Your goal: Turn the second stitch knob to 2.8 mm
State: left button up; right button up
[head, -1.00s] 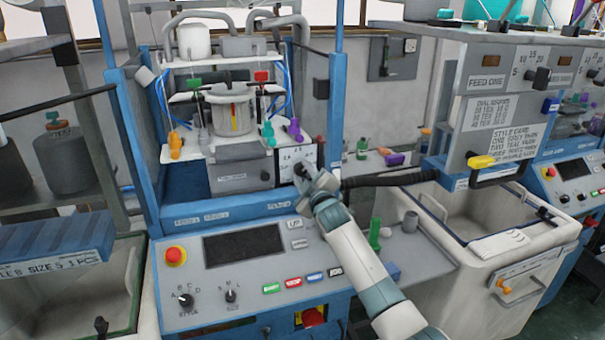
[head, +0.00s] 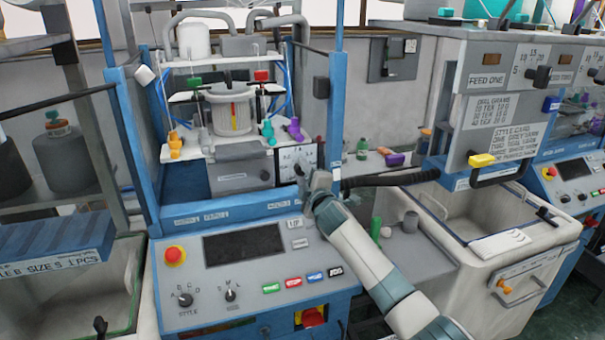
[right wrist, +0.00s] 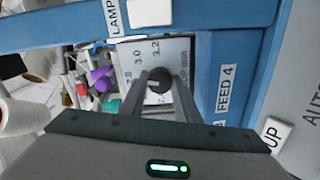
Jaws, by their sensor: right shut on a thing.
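The stitch knob (right wrist: 158,84) is a small dark round knob on a pale dial plate (right wrist: 175,55), with 3.0 and 3.2 legible and another number partly covered on the left. My right gripper (right wrist: 158,88) is shut on this knob, one finger on each side, in the right wrist view. A pale mark shows on the knob face, but the exact setting it points to is too small to tell. In the head view the dial plate (head: 297,157) sits at the right of the knitting unit, and my right gripper (head: 303,172) covers the knob. My left gripper is not in view.
A blue frame post (head: 334,100) stands just right of the dial. Purple (head: 294,129) and teal (head: 268,132) pieces stand close by on the left. A black hose (head: 390,180) runs to the right. The control panel (head: 250,270) with buttons lies below.

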jog(key=shift+n, duration=1.3)
jog(key=shift+f, duration=0.1)
jog(key=o, duration=1)
jog(key=shift+o, duration=0.2)
jog(key=shift+s, duration=0.1)
jog(key=b+v, duration=0.4)
jog(key=v, duration=1.3)
